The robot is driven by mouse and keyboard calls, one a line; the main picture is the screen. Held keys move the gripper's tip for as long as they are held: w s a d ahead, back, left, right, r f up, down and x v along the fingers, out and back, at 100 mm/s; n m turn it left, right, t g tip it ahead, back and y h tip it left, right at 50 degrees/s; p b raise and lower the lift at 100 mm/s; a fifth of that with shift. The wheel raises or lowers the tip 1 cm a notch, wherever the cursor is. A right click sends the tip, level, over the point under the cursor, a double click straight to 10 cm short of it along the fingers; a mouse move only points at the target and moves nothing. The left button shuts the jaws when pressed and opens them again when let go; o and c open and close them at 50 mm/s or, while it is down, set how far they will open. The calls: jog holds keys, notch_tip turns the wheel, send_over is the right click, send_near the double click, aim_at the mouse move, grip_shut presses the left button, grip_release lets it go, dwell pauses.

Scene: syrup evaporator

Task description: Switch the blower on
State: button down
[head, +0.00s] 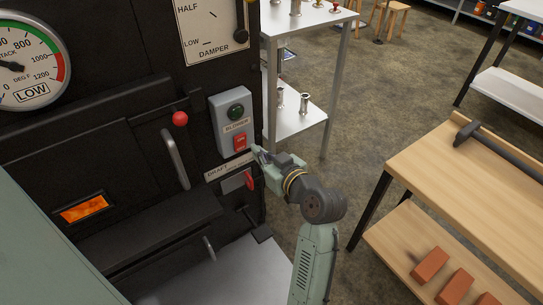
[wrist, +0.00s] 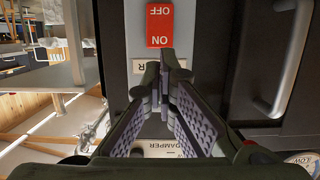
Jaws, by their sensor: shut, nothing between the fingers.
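The grey blower box (head: 226,109) is fixed to the dark front of the evaporator, with a dark green lamp (head: 236,111) near its top. Its red rocker switch (head: 240,142) sits low on the box. The wrist view is upside down and shows the red switch (wrist: 160,26) marked ON and OFF, with ON nearer the fingers. My gripper (head: 257,152) is shut and empty, just right of and slightly below the switch in the head view. In the wrist view its fingertips (wrist: 167,65) lie just below the switch; I cannot tell whether they touch the box. The fingers hide the lamp there.
A draft control with a red lever (head: 250,180) is just below the box. A door handle (head: 175,158) and a red knob (head: 180,118) are left of it. A metal table (head: 300,26) stands behind, and a wooden bench (head: 480,165) at right.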

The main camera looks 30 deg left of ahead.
jog(key=x, duration=0.8)
jog(key=shift+w+a+f+b, duration=0.1)
jog(key=shift+a+f+b, duration=0.2)
jog(key=b, duration=0.1)
send_near(241, 139)
jog(key=shift+w+a+f, duration=0.1)
jog(key=shift+f, duration=0.75)
